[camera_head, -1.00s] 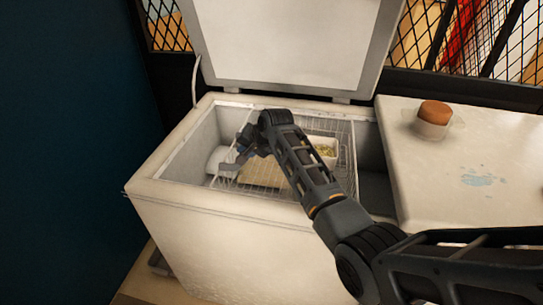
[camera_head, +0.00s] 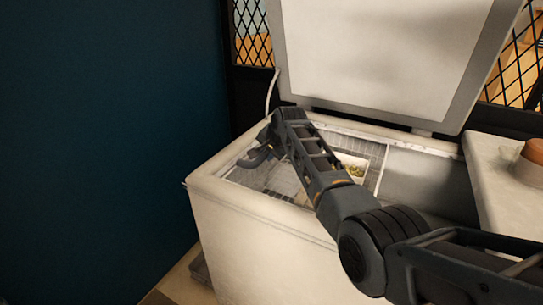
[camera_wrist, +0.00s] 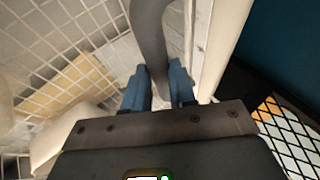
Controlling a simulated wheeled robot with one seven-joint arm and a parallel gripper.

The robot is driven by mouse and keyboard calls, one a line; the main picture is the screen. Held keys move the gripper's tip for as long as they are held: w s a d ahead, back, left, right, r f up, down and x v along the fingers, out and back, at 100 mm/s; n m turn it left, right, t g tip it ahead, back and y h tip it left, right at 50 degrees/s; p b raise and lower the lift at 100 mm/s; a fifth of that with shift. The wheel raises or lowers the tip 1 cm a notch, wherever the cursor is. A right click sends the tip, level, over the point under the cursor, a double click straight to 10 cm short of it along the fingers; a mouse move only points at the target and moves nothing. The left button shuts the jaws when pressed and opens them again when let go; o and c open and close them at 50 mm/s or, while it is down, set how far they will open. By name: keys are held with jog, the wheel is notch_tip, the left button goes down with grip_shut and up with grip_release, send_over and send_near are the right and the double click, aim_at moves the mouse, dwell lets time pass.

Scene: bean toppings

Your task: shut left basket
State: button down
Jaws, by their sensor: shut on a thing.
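The wire basket (camera_head: 380,172) sits inside the open chest freezer, at its left end, with its right side short of the freezer's middle. A grey curved handle (camera_head: 257,156) shows at the basket's left, and it also shows in the wrist view (camera_wrist: 150,35). My gripper (camera_wrist: 159,72) has its blue fingers closed around this handle. In the head view my arm hides the fingers and part of the basket. The basket's white wire mesh (camera_wrist: 62,48) fills the left of the wrist view.
The freezer's lid (camera_head: 375,50) stands raised at the back. The freezer's front wall (camera_head: 270,245) lies under my arm. A blue wall (camera_head: 110,140) is on the left. A white counter (camera_head: 500,185) with a brown-topped container (camera_head: 530,165) is at right. The freezer's right part looks empty.

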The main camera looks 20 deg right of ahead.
jog(key=shift+w+a+r, duration=0.15)
jog(key=shift+a, duration=0.1)
jog(key=c, duration=0.9)
grip_release()
jog(key=shift+d, duration=0.1)
jog(key=shift+p+v, duration=0.65)
jog(key=shift+v, duration=3.1)
